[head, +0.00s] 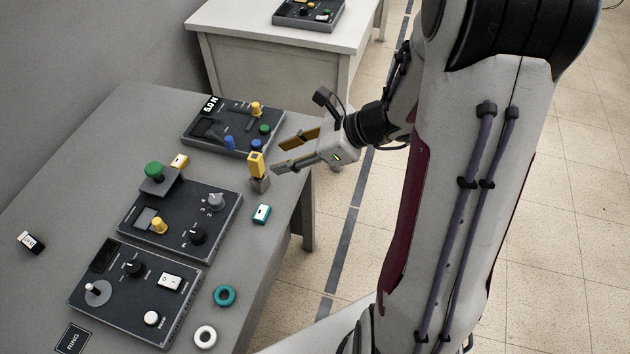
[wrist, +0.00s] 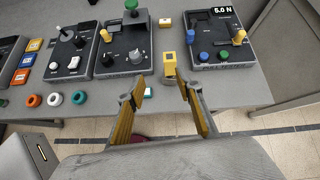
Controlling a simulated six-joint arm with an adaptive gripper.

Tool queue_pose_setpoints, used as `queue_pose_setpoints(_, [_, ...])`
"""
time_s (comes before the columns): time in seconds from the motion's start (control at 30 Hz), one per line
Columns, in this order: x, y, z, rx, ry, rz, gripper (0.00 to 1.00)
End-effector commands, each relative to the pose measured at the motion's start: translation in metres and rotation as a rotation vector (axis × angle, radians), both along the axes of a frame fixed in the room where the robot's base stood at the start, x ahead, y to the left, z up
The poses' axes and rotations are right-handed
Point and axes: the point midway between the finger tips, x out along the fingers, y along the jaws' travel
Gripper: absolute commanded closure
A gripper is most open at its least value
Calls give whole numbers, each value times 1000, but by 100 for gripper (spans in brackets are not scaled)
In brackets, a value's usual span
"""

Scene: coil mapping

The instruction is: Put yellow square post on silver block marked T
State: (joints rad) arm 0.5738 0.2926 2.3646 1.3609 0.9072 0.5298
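The yellow square post (head: 256,164) stands upright on a small grey-silver block (head: 260,184) near the table's right edge. In the wrist view the post (wrist: 169,62) shows between and beyond the fingers, with the block (wrist: 170,80) under it. No T mark is legible on the block. My gripper (head: 278,159) is just to the right of the post, its yellow-padded fingers spread wide. In the wrist view my gripper (wrist: 157,93) is open and empty, and neither finger visibly touches the post.
The panel marked 5.0 N (head: 235,128) with blue, green and yellow knobs is just behind the post. Other control panels (head: 180,222), a teal ring (head: 224,296) and a white ring (head: 205,336) stand nearer.

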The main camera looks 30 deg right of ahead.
Motion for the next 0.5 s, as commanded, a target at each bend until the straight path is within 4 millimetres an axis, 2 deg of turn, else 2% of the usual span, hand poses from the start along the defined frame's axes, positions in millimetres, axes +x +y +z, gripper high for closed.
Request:
queue_pose_setpoints(0.3, [-38,45,35,-221,-124,339,64])
queue_pose_setpoints(0.5, [-68,66,52,-381,-209,571,64])
